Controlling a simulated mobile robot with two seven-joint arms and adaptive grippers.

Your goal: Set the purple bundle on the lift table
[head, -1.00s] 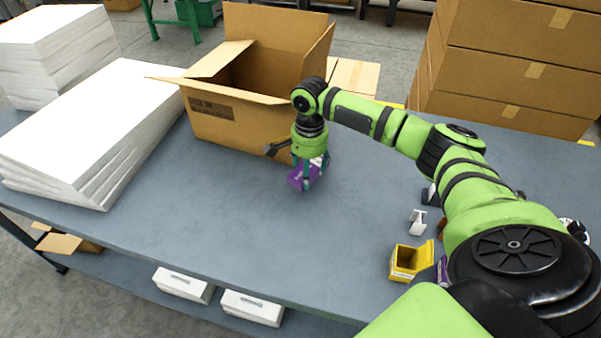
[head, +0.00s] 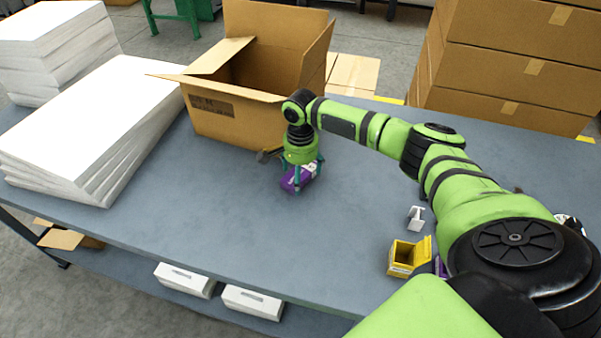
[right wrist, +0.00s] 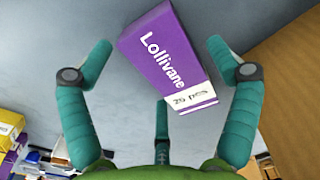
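The fingers partly hide the bundle in the head view. My left gripper is not in view. I cannot tell whether this table is the lift table.
The open cardboard carton (head: 235,118) stands just behind the gripper. White sheet stacks (head: 85,120) fill the left side. A yellow box (head: 405,258) and a small white item (head: 416,217) sit near my right arm. Brown cartons (head: 510,65) stand behind. The table's front middle is clear.

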